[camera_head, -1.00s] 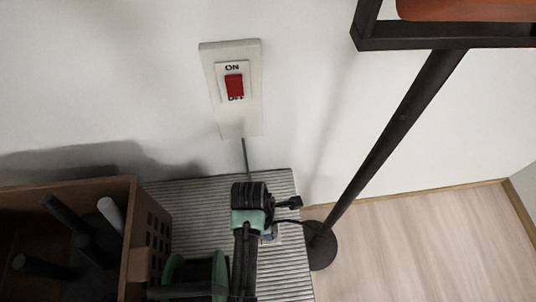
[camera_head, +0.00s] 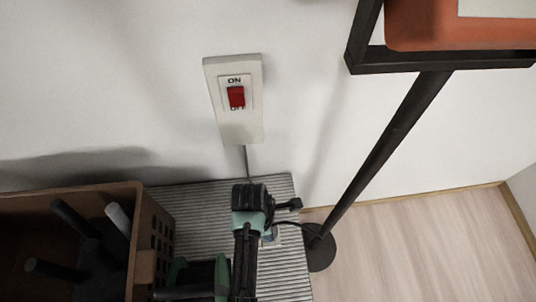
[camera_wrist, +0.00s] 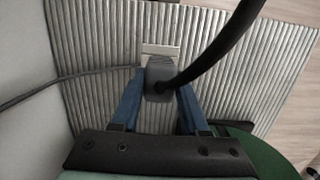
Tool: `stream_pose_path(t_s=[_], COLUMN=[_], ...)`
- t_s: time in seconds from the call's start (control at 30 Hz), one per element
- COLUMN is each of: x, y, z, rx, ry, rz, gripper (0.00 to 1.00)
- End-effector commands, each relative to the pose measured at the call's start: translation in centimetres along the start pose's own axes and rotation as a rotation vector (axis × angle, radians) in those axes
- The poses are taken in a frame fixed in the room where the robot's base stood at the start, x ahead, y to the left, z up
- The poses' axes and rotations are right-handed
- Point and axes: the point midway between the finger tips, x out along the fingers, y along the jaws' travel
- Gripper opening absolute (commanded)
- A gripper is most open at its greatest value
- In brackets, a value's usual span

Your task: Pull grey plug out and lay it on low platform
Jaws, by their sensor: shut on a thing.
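The grey plug (camera_wrist: 159,72) is in the middle of the wrist view, with a thick black cable (camera_wrist: 215,52) running from it to the upper right. My gripper (camera_wrist: 160,88) has its two blue fingers on either side of the plug and is shut on it. A pale rectangular piece (camera_wrist: 161,50) shows just beyond the plug; whether the plug is still seated in it cannot be told. The ribbed grey platform (camera_wrist: 95,45) lies beneath. In the head view my gripper (camera_head: 270,236) is low over the platform (camera_head: 200,210), and the plug is hidden or too small.
A red ON/OFF switch (camera_head: 236,97) is on a white wall plate, with a thin cord below. A brown crate (camera_head: 152,230) holding dark rods stands left. A green reel (camera_head: 200,275) is beside my arm. A black stand (camera_head: 385,150) carrying an orange case (camera_head: 445,25) stands right.

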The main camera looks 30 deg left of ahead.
Motion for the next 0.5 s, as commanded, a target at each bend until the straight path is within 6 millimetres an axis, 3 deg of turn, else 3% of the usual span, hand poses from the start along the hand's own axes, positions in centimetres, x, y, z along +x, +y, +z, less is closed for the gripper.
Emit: stream_pose_path(t_s=[0.5], x=[-0.80], y=[0.03], z=[0.16], rx=[0.001], ry=[-0.001], rz=[0.001], gripper=[0.00])
